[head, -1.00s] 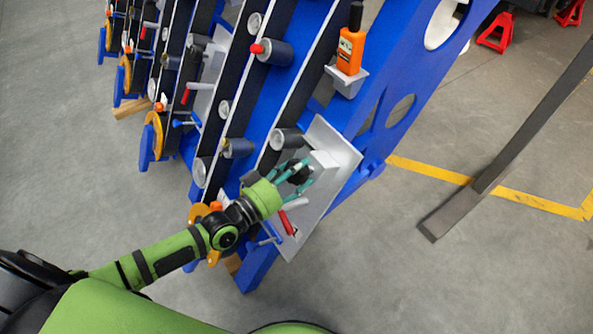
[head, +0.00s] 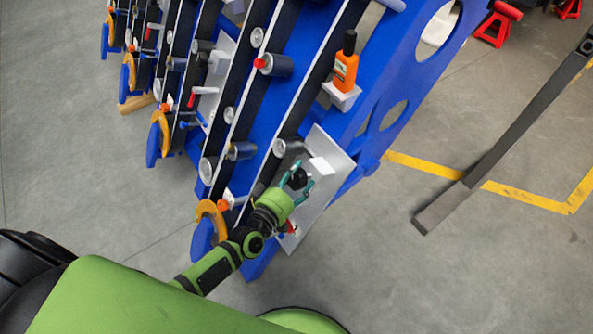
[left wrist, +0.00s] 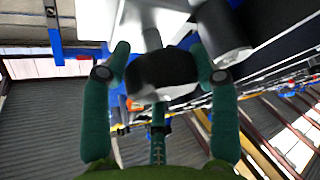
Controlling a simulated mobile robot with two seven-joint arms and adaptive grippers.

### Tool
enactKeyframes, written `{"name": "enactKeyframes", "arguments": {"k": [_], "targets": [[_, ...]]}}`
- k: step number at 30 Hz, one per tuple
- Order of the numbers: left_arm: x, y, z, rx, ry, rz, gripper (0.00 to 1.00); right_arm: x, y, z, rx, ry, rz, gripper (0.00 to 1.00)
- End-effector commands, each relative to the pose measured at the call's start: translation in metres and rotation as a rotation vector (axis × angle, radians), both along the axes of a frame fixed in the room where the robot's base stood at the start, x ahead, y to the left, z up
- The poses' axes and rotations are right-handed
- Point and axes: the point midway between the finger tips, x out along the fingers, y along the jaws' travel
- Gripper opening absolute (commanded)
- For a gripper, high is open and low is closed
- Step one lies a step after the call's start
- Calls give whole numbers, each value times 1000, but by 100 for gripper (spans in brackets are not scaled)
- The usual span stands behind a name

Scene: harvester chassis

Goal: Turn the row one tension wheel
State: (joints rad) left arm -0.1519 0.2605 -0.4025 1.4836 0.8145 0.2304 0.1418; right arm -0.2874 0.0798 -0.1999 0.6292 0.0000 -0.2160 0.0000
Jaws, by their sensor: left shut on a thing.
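The row one tension wheel, a black knob (head: 298,179), sits on the light grey plate (head: 337,166) at the front row of the blue chassis (head: 384,88). My left gripper (head: 301,181), with green fingers, is closed around the black knob. In the left wrist view the knob (left wrist: 165,72) lies between the two fingers (left wrist: 160,75), with a grey shaft behind it. The knob's rotation angle cannot be told. My right gripper is not in view.
A red-handled lever (head: 290,228) is close below my left gripper, partly hidden. A grey roller (head: 287,147) is just above. An orange bottle (head: 345,65) stands in a white holder (head: 341,97).

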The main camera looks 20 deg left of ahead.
Motion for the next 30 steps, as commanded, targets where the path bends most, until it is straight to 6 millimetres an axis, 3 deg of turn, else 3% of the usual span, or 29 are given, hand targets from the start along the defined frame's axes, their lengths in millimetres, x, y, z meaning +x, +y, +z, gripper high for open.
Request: {"name": "enactKeyframes", "arguments": {"k": [11, 20, 21, 22, 30], "targets": [[-6, -4, -10, -53, 66, 27, 27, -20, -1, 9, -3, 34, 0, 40], [-6, -4, -11, -53, 67, 26, 27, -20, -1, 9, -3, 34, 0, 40], [-6, -4, -11, -52, 66, 26, 68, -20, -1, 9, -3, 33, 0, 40], [-6, -4, -11, -52, 66, 26, 80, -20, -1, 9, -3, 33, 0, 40], [-4, -2, -7, -50, 58, 30, 80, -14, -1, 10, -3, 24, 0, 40]]}}
